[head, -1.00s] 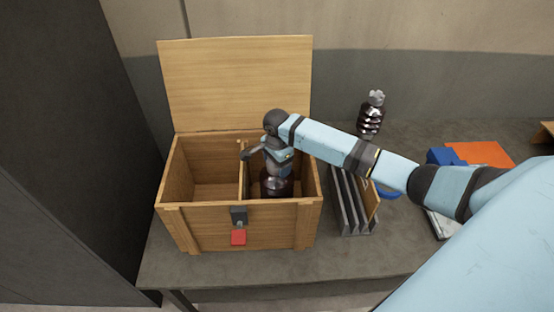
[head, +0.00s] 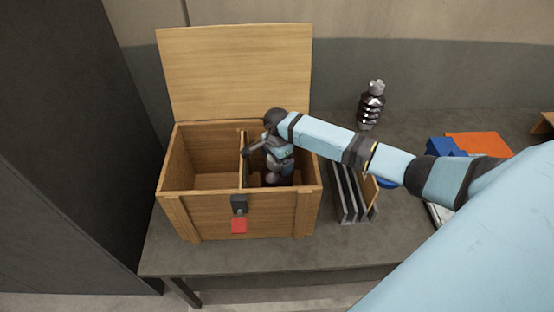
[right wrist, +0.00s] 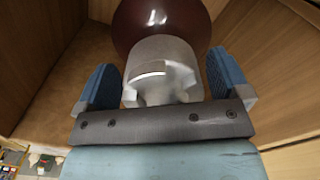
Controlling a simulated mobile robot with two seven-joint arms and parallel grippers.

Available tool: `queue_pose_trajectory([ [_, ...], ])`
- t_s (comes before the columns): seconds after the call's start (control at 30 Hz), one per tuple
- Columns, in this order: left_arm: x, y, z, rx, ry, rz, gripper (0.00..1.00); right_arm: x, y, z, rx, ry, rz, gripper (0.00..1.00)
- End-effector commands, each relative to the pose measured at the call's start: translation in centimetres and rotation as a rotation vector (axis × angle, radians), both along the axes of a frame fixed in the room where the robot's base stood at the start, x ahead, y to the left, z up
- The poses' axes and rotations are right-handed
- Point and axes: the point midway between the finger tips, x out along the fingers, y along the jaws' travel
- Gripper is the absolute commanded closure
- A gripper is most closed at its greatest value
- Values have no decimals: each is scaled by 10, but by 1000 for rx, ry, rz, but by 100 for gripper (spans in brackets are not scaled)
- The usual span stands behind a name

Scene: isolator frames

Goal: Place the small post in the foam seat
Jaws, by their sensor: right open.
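A dark red-brown post (head: 275,180) with a silver metal cap stands in the right compartment of an open wooden chest, partly hidden by my arm. In the right wrist view its rounded dark body (right wrist: 165,22) and cap (right wrist: 162,70) show close up. My right gripper (right wrist: 165,85) is open, with one blue-padded finger on each side of the cap and visible gaps to both. In the head view my right gripper (head: 275,175) reaches down into that compartment. I cannot make out a foam seat under the post. My left gripper is not in view.
The wooden chest (head: 190,214) has a raised lid (head: 237,70) and a divider (head: 242,158); its left compartment looks empty. A dark ribbed post (head: 371,108) with a metal top stands behind my arm. A slotted grey rack (head: 350,200) and an orange item (head: 478,144) are right.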

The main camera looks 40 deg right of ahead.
Motion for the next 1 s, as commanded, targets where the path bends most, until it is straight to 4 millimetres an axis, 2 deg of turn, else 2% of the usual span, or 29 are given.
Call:
queue_pose_trajectory([
  [0.17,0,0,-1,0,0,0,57,1,0,9,1,-2,0,6],
  [0.27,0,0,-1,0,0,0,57,1,0,25,1,-3,1,6],
  [0.5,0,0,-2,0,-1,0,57,1,0,77,0,-3,0,6],
  [0.7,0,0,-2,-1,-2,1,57,1,1,109,1,-2,1,6],
  [0.83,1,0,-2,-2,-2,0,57,1,0,119,1,-1,0,6],
  [1.0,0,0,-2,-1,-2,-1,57,0,0,122,0,1,0,6],
])
